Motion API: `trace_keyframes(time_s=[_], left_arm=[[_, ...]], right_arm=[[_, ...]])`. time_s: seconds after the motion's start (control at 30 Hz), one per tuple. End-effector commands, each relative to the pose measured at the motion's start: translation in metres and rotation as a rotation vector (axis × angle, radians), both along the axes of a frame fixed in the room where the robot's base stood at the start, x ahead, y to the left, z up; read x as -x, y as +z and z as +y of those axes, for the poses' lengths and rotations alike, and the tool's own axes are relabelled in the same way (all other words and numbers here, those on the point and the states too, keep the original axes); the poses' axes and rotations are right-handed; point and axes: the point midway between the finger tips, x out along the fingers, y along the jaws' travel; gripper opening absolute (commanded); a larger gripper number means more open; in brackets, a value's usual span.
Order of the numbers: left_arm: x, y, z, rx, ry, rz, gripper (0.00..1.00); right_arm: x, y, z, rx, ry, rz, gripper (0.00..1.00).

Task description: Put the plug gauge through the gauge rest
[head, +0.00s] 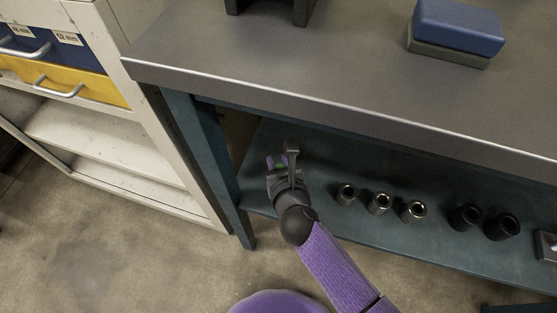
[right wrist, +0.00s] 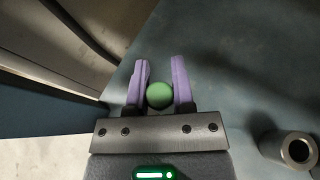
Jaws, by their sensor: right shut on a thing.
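My right gripper (head: 279,162) is over the lower shelf of the bench, beneath the bench top's front edge. In the right wrist view its two purple fingers (right wrist: 160,88) are shut on a green round-ended thing (right wrist: 160,95), which I take to be the plug gauge. Only its rounded end shows there; the rest is hidden. A dark upright piece (head: 270,6) on the bench top is cut off by the top edge of the head view. It may be the gauge rest, but I cannot tell. My left gripper is not in view.
Several dark sockets (head: 380,203) stand in a row on the teal lower shelf (head: 335,225), right of my gripper. One socket (right wrist: 298,150) shows in the wrist view. A blue-topped block (head: 458,27) lies on the grey bench top (head: 340,60). A cabinet (head: 120,140) stands left.

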Motion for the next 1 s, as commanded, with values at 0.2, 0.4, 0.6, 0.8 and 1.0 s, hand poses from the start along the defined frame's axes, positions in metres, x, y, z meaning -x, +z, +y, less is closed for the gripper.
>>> trace_keyframes(time_s=[0.2, 0.4, 0.6, 0.8, 1.0], left_arm=[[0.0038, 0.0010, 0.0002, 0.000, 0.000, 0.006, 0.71], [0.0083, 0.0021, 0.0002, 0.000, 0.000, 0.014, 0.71], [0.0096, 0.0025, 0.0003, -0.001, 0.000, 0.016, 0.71], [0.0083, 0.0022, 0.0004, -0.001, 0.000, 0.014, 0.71], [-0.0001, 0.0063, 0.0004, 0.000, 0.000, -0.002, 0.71]], right_arm=[[0.0002, -0.0004, 0.0000, 0.000, 0.000, 0.001, 0.00], [0.0003, -0.0004, -0.0001, 0.000, 0.000, 0.001, 0.00], [0.0003, -0.0004, -0.0001, 0.000, 0.000, 0.001, 0.53], [0.0002, -0.0004, 0.0000, 0.000, 0.000, 0.001, 0.71], [0.0066, 0.0051, -0.0015, 0.000, 0.000, 0.000, 0.71]])
